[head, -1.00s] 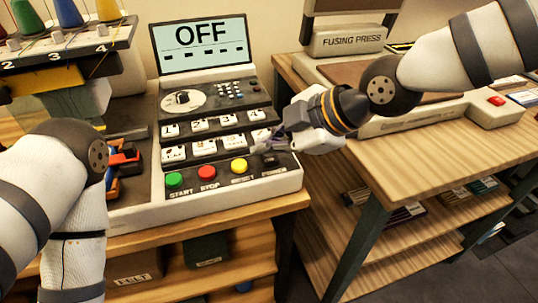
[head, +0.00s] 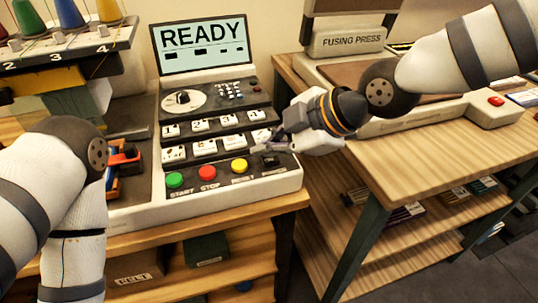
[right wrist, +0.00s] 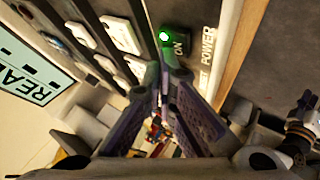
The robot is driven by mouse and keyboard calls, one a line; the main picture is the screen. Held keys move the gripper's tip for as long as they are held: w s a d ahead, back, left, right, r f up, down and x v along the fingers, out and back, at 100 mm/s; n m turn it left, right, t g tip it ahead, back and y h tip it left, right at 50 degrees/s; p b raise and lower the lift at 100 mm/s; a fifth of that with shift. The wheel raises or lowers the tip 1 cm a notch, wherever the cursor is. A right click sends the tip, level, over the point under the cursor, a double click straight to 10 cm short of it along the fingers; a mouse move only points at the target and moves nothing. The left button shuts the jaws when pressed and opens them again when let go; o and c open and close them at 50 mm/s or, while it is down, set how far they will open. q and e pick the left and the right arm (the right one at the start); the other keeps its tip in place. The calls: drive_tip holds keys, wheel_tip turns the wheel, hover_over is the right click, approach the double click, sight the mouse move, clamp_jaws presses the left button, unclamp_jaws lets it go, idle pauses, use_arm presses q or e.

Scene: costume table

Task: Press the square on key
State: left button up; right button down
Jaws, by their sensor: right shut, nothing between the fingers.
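The dark square ON key (right wrist: 182,43) sits at the right end of the control panel, beside a lit green lamp (right wrist: 164,37) and the word POWER. In the head view the key (head: 271,161) is partly hidden under my right gripper. My right gripper (head: 260,149) is shut and empty, with its fingertips over that corner. In the right wrist view its fingertips (right wrist: 165,68) are right by the key; I cannot tell whether they touch it. The display (head: 203,45) reads READY. My left arm is at the left; its gripper is out of view.
Green start (head: 174,180), red stop (head: 207,173) and yellow reset (head: 239,166) buttons lie left of the key. White numbered keys (head: 199,125) are just above. A fusing press (head: 347,40) stands on the table to the right. Thread spools (head: 68,13) stand at the upper left.

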sight(269, 161)
use_arm(q)
drive_tip(key=shift+w+r, duration=0.25)
use_arm(e)
drive_tip(key=shift+r, duration=0.65)
use_arm(q)
drive_tip(key=shift+w+r+t+p, duration=0.5)
drive_tip(key=shift+w+r+p, duration=0.3)
drive_tip(key=shift+w+r, duration=0.1)
use_arm(e)
wheel_tip(269, 161, up, 6)
drive_tip(key=shift+f, duration=0.1)
use_arm(q)
drive_tip(key=shift+d+f, duration=0.1)
